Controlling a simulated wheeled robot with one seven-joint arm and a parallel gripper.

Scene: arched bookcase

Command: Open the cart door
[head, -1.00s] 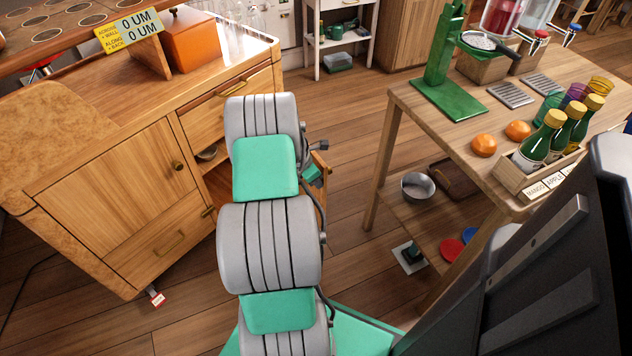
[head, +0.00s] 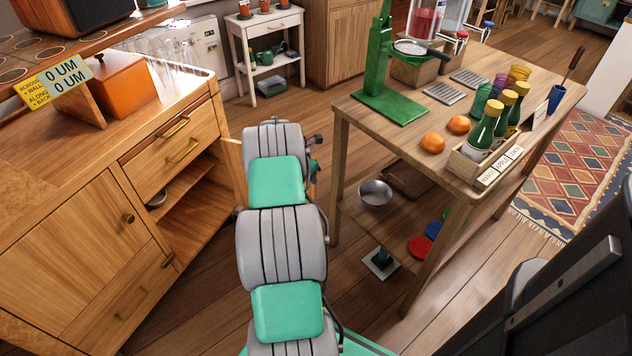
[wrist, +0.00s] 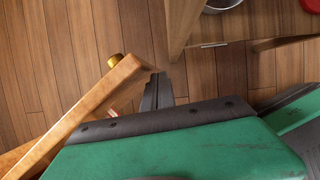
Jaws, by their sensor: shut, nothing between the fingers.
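The wooden cart (head: 95,225) stands at the left in the head view. Its door (head: 233,168) stands open, swung out from the front beside a compartment with a shelf (head: 183,192). In the wrist view the door (wrist: 88,100) shows nearly edge-on, slanting up to the right, with a round brass knob (wrist: 115,60) on its far left side. My gripper (wrist: 157,88) is shut and empty, its dark fingers close to the right of the door's free edge. I cannot tell whether they touch it. In the head view my arm hides the gripper and part of the door.
A wooden table (head: 345,115) with bottles (head: 487,125), oranges (head: 432,143) and a green press (head: 385,70) stands at the right. Its lower shelf holds a metal bowl (head: 375,193). Wooden floor (head: 290,100) is clear between cart and table.

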